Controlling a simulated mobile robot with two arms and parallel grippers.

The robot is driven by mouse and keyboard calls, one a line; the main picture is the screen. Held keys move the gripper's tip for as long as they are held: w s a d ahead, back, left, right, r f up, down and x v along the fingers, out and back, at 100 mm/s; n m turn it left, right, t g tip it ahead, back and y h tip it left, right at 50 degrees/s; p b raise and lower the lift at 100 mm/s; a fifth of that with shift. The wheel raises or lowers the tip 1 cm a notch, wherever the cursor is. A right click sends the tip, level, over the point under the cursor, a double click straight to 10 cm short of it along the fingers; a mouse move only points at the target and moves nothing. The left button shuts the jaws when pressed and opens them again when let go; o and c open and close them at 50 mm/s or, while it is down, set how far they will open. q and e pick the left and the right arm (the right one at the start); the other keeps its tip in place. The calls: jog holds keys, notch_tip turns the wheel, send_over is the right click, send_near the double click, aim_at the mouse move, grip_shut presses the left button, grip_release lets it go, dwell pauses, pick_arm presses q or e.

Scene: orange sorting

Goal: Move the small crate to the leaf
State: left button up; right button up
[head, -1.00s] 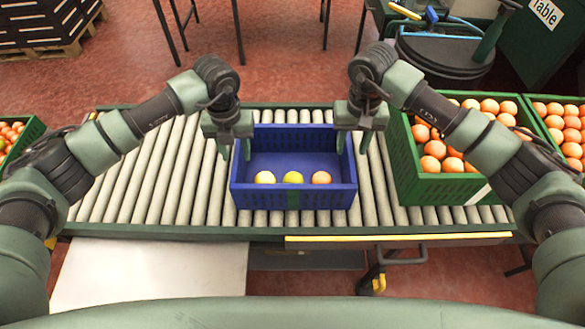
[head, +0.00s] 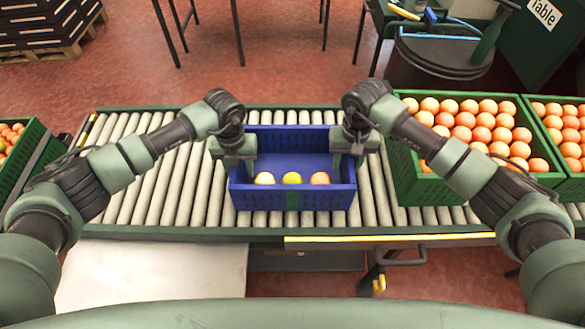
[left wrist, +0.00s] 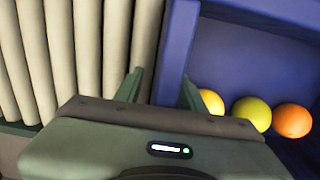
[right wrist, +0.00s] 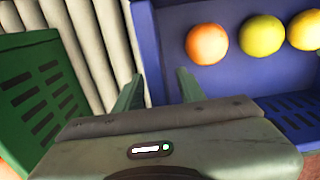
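The small blue crate (head: 293,198) sits on the roller conveyor with three fruits along its front: a pale yellow one (head: 265,178), a yellow-green one (head: 292,178) and an orange one (head: 320,178). My left gripper (left wrist: 160,88) is open, its fingers on either side of the crate's left wall (left wrist: 176,45). My right gripper (right wrist: 158,90) is open, its fingers on either side of the right wall (right wrist: 147,45). I cannot tell whether the fingers touch the walls. A pale flat panel (head: 150,275) lies in front of the conveyor at left; it may be the leaf.
A green crate full of oranges (head: 408,180) stands close on the right of the conveyor, with another (head: 572,180) beyond it. The rollers (head: 150,180) left of the blue crate are clear. A yellow-edged rail (head: 390,238) runs along the front.

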pick_arm(q)
jog(key=shift+c, duration=0.3)
pick_arm(e)
jog(key=shift+c, duration=0.3)
pick_arm(q)
grip_shut()
pick_arm(e)
grip_shut()
pick_arm(q)
jog(key=shift+r, duration=0.1)
pick_arm(e)
jog(key=shift+r, duration=0.1)
dwell(0.3)
